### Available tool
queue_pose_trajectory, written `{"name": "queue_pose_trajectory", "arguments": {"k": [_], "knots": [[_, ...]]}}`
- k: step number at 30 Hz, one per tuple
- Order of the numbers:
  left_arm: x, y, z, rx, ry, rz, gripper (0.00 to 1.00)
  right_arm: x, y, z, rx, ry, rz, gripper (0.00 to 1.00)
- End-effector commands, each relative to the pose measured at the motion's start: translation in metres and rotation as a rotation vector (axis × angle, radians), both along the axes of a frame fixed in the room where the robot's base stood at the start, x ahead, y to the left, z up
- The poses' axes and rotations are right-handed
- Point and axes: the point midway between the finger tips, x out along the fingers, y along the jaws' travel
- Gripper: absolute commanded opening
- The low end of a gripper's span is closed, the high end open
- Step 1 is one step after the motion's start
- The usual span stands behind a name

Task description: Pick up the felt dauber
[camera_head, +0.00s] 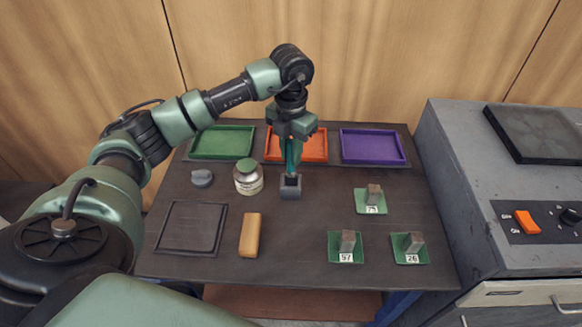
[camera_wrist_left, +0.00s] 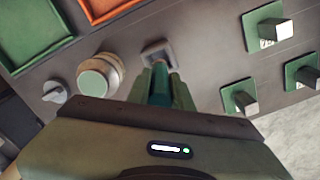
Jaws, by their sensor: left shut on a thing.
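The felt dauber shows as a slim teal handle (camera_wrist_left: 160,82) between the fingers of my left gripper. My left gripper (camera_head: 291,158) points down over a small grey square holder (camera_head: 290,189) on the dark table and is shut on the dauber. In the left wrist view the holder (camera_wrist_left: 157,48) lies just beyond the fingertips (camera_wrist_left: 160,72). The dauber's lower end is at the holder's opening; I cannot tell how deep it sits. Its felt tip is hidden. My right gripper is in neither view.
Green (camera_head: 223,142), orange (camera_head: 314,146) and purple (camera_head: 372,147) trays line the back. A tan block (camera_head: 250,236) and green plates with metal blocks (camera_head: 370,201) lie in front.

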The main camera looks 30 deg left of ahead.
Motion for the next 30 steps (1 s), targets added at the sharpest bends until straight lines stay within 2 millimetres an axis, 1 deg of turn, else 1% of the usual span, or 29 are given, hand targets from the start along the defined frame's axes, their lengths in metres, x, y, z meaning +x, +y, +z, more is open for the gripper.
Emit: {"name": "queue_pose_trajectory", "arguments": {"k": [1,5,6,8,10,12,15,21,30], "knots": [[0.002,0.000,0.012,0.001,-0.008,0.000,0.00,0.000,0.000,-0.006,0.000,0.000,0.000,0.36],[0.002,0.000,0.047,0.000,-0.008,-0.001,0.00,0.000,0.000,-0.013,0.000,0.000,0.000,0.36],[0.002,0.000,0.059,0.001,-0.009,0.000,0.00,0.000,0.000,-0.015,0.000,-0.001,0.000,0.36],[0.001,0.000,0.074,0.000,-0.007,0.000,0.00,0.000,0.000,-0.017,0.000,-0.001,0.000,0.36],[0.001,0.001,0.094,0.001,-0.006,0.000,0.00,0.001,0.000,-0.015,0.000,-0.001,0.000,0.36],[0.001,0.000,0.108,0.001,-0.005,0.000,0.00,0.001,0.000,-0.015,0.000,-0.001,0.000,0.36],[0.001,0.001,0.123,0.002,-0.003,0.000,0.00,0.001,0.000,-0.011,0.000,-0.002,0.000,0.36],[0.000,0.000,0.134,0.001,-0.001,0.001,0.00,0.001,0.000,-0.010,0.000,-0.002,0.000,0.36],[0.000,0.000,0.134,0.000,0.000,0.001,0.00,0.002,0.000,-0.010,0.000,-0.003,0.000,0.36]]}}
